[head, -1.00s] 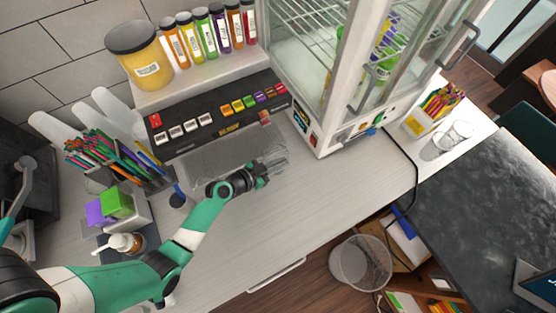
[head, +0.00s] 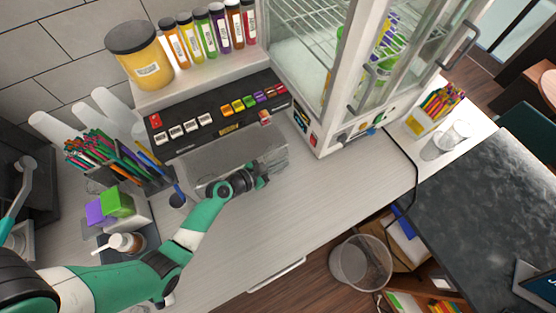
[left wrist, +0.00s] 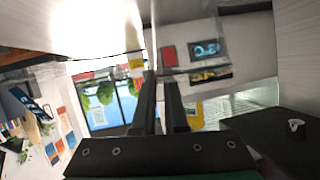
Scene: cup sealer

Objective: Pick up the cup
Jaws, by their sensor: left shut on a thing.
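My left gripper (head: 262,176) reaches in from the lower left in the head view. It is at the front of the counter machine, by the shiny grey block under the button panel. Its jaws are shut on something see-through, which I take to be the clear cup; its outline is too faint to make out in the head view. In the left wrist view the two dark fingers (left wrist: 160,100) stand close together with a narrow gap. A faint curved edge crosses just behind them. My right gripper is not in view.
A black button panel (head: 222,115) and a glass-door cabinet (head: 330,90) stand behind and right of the gripper. A pen holder (head: 125,168) and a pump bottle (head: 124,243) are at left. The counter front (head: 290,215) is clear. Glasses (head: 455,132) stand far right.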

